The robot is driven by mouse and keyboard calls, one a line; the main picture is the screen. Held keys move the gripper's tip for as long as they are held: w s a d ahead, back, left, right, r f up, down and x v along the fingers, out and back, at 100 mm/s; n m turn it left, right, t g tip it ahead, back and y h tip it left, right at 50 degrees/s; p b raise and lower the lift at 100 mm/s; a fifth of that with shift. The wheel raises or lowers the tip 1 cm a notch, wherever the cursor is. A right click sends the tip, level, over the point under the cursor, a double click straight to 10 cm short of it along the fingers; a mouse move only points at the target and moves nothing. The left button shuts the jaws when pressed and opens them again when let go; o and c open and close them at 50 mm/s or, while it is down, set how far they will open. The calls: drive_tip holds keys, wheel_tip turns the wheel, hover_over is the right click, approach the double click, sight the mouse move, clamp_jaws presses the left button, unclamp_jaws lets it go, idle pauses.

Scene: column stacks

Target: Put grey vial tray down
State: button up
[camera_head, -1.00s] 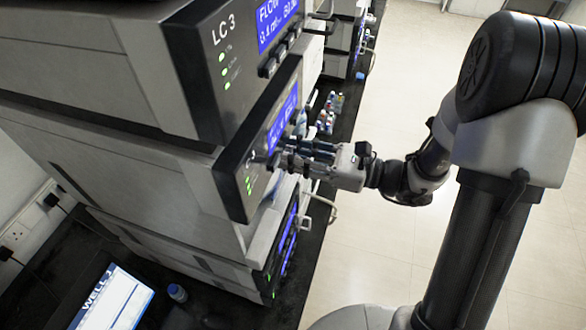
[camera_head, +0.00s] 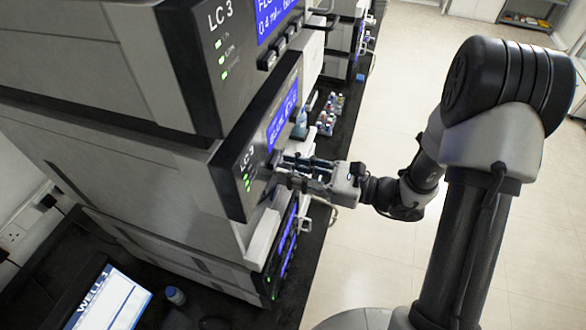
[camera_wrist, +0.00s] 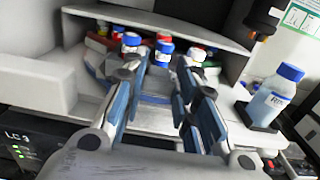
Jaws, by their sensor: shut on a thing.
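My gripper (camera_wrist: 161,75) is shut on the grey vial tray (camera_wrist: 153,98), a curved blue-grey piece seen between and beyond the fingers in the wrist view. Vials with blue, white and red caps (camera_wrist: 163,50) stand at it, in front of a shelf-like opening in a pale instrument. The fingers hide part of the tray, and I cannot tell whether its underside touches the floor of the opening. In the head view, my gripper (camera_head: 283,170) reaches to the front of the lower LC 3 unit (camera_head: 240,180); the tray is not clear there.
A blue-capped bottle (camera_wrist: 274,92) stands in a dark holder to the right of the opening. Small coloured vials (camera_head: 329,113) sit on the dark bench beyond the stack. The instrument's side walls and upper edge border the gripper closely. Open floor (camera_head: 375,260) lies to the right.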

drive_tip(key=shift+f, duration=0.3)
drive_tip(key=o, duration=1.1)
drive_tip(key=shift+r, duration=0.2)
